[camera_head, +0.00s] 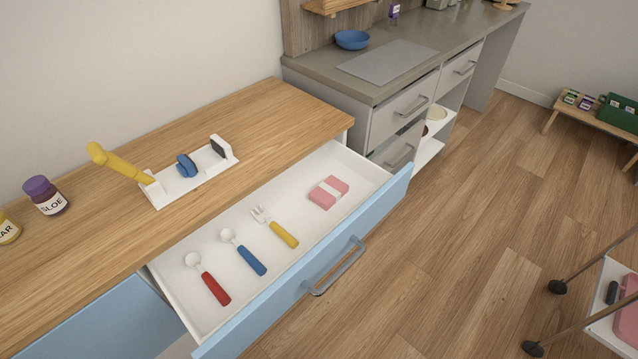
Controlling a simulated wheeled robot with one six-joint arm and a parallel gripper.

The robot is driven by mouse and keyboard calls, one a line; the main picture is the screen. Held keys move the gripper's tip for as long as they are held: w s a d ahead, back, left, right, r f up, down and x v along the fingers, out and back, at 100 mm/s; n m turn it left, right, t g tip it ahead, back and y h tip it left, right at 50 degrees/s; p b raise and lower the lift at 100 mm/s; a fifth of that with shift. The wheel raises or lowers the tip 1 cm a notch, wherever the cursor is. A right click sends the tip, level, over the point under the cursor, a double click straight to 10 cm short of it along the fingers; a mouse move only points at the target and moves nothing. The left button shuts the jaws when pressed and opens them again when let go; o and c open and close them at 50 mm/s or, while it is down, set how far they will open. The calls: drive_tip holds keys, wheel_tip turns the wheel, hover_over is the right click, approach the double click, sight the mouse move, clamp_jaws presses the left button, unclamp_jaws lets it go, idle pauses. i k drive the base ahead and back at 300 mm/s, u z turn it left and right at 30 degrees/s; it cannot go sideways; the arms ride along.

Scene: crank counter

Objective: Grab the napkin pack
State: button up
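The napkin pack is most likely the pink block with a white band (328,192). It lies flat near the far right end of the open drawer (283,267). A fork with a yellow handle (282,234) lies to its left, apart from it. The top of the pack is uncovered. My gripper does not show in this view.
Spoons with blue (250,260) and red (215,288) handles also lie in the drawer. A white stand with a yellow crank (120,165) and jars (46,195) stand on the wooden counter (100,240). A trolley (610,300) stands at lower right. The floor between is clear.

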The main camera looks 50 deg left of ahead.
sight(328, 193)
drive_tip(key=u, duration=0.75)
drive_tip(key=i, duration=0.8)
drive_tip(key=u, duration=0.9)
